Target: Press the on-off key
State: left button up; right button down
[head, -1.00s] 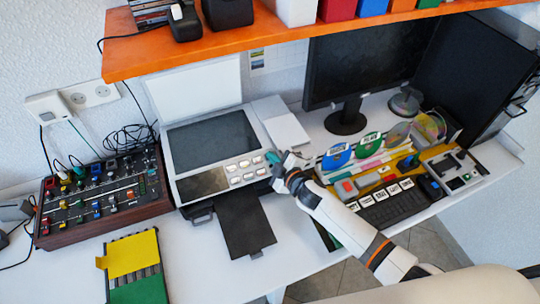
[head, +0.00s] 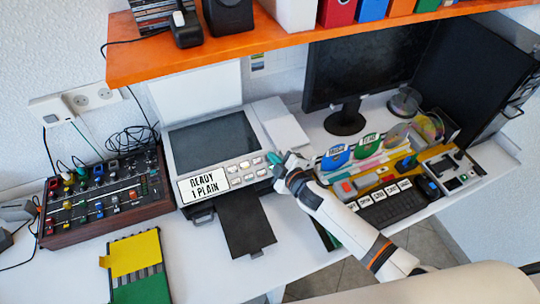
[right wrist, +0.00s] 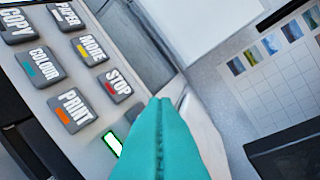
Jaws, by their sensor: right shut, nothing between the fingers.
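The printer (head: 213,146) stands on the desk with its lid raised. Its display (head: 204,184) is lit white and reads "READY 1 PLAIN". In the right wrist view, a small unlabelled white key with a green edge (right wrist: 112,144), likely the on-off key, sits below the PRINT key (right wrist: 73,109) and is partly hidden by my fingers. My right gripper (head: 273,158) is shut and empty, its teal fingertips at the right end of the printer's key panel. It also shows in the right wrist view (right wrist: 160,104). Whether the tips touch the panel cannot be told. My left gripper is not in view.
Labelled keys, including STOP (right wrist: 117,85) and COLOUR (right wrist: 39,66), lie close to the fingers. A mixer (head: 105,195) is at left, a monitor (head: 365,65) behind, and a keyboard (head: 398,206) at right. The orange shelf (head: 240,42) hangs above.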

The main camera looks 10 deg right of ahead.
jog(key=s+r+p, duration=0.1)
jog(key=p, duration=0.1)
jog(key=s+r+p, duration=0.1)
jog(key=r, duration=0.1)
jog(key=s+r+p, duration=0.1)
jog(key=r+p, duration=0.1)
jog(key=shift+d+r+p, duration=0.1)
jog(key=shift+d+p, duration=0.2)
jog(key=shift+w, duration=0.1)
